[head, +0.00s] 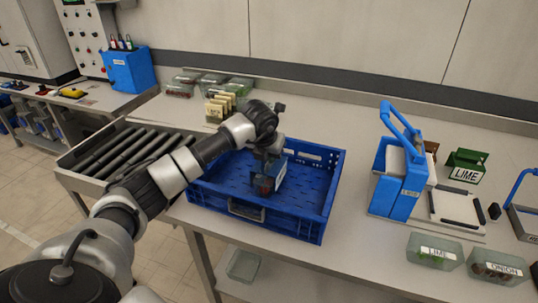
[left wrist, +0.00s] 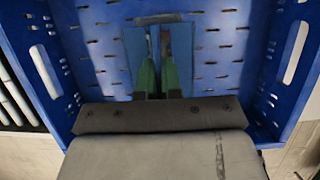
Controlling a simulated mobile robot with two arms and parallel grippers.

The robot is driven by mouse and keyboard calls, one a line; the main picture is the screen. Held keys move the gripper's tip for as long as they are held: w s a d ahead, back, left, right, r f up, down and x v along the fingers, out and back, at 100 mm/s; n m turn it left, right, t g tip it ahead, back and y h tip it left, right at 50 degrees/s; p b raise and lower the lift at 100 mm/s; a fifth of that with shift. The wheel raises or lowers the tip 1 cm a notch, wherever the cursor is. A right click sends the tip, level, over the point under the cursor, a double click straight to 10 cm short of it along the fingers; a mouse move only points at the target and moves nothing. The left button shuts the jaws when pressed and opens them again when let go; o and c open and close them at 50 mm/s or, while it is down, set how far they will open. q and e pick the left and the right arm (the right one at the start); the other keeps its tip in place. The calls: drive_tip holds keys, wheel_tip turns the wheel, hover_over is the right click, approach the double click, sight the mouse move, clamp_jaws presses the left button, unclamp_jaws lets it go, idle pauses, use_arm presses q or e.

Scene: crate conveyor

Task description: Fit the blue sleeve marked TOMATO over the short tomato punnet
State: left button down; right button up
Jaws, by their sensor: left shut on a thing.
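My left gripper (head: 268,163) is low inside the blue crate (head: 330,185), pointing down. In the left wrist view its green fingers (left wrist: 158,75) are shut on a narrow, partly hidden thing that appears to be the tomato punnet (left wrist: 155,42). A blue sleeve (left wrist: 133,48) shows on both sides of the fingers. In the head view the sleeve (head: 281,173) and the dark, reddish punnet end (head: 263,184) are together under the gripper. The sleeve seems to be around the punnet; how far it covers it is hidden. I cannot read its marking. My right gripper is not in view.
A roller conveyor (head: 120,150) adjoins the crate's left. Clear punnets (head: 235,84) and cream-coloured cards (head: 216,108) stand behind it. The bench between crate and stand is clear.

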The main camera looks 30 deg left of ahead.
use_arm(q)
drive_tip(key=shift+f+b, duration=0.6)
drive_tip(key=shift+f, duration=0.4)
